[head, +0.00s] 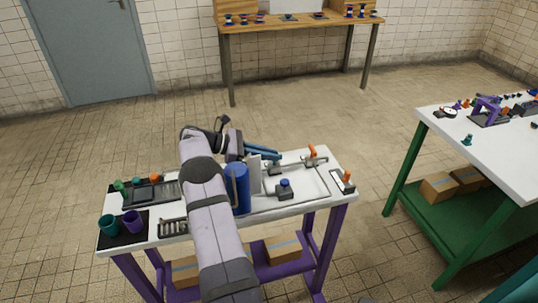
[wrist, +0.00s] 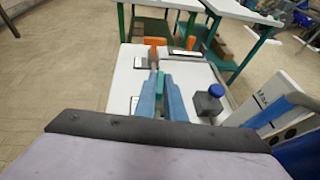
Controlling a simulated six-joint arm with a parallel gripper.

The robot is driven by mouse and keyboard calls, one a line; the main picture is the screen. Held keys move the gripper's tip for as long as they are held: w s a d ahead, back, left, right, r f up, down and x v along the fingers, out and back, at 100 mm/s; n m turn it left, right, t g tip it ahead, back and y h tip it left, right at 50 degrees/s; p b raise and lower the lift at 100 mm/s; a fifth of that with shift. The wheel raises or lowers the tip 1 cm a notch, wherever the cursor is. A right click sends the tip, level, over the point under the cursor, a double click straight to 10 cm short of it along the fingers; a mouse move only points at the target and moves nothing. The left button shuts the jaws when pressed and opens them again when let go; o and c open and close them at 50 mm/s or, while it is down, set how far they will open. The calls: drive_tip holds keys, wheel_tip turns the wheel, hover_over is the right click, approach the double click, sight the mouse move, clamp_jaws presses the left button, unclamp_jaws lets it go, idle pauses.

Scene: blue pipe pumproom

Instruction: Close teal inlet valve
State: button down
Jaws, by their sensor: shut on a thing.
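The teal inlet valve's handle (wrist: 160,79) shows as a small teal piece between my fingertips in the wrist view. My gripper (wrist: 160,84) is shut on it, with one blue finger on each side. In the head view my gripper (head: 275,155) reaches over the back of the white bench (head: 300,201), and its fingers hide the teal handle there. How far the handle is turned cannot be told.
Orange-handled valves (head: 312,152) (head: 347,177) stand at the bench's right side. A grey block with a blue knob (head: 284,188) sits near the middle. A blue cylinder (head: 241,188) and a white panel (head: 254,174) stand close beside my arm. Teal (head: 109,224) and purple cups (head: 132,220) are at left.

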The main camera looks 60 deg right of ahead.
drive_tip(key=c, duration=1.8)
unclamp_jaws()
drive_tip(key=shift+c, duration=0.2)
drive_tip(key=b+v, duration=0.1)
drive_tip(key=v, duration=0.6)
drive_tip(key=shift+w, duration=0.15)
drive_tip(key=shift+o, duration=0.4)
drive_tip(key=shift+a+r, duration=0.1)
drive_tip(key=shift+r, duration=0.05)
